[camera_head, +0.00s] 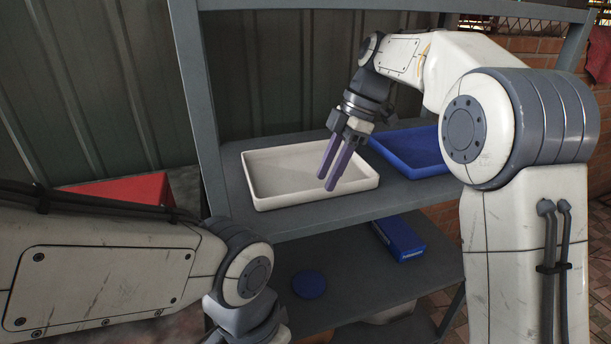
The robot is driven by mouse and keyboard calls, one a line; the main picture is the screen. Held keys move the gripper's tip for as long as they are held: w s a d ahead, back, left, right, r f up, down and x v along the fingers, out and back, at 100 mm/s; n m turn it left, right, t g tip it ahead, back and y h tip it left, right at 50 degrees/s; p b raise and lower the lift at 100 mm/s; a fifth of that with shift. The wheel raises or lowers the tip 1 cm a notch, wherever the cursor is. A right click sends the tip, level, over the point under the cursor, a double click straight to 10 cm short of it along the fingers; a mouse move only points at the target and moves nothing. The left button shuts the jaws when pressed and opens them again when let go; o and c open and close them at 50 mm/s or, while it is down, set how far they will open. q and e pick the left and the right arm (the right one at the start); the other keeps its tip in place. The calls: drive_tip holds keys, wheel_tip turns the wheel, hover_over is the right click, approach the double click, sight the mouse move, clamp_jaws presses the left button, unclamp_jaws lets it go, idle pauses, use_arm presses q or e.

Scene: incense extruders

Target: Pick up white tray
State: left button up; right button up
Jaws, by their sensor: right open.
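The white tray (262,178) is a shallow, empty rectangular tray on the upper visible shelf of a grey rack. My right gripper (329,184) points down over the right part of the tray. Its two purple fingers are a little apart with nothing between them. The fingers hide part of the tray's inside and back wall. I cannot tell whether the fingertips touch the tray. My left arm comes in at the lower left, and its gripper fingers are out of the picture.
A blue tray (402,161) lies just right of the white tray, partly behind my right arm. A lower shelf (345,285) holds a blue box (399,238) and a round blue thing (309,284). A red box (128,189) is at left. A rack post (197,110) stands left of the tray.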

drive_tip(key=shift+x, duration=1.2)
clamp_jaws()
drive_tip(key=shift+r, duration=0.1)
idle(0.4)
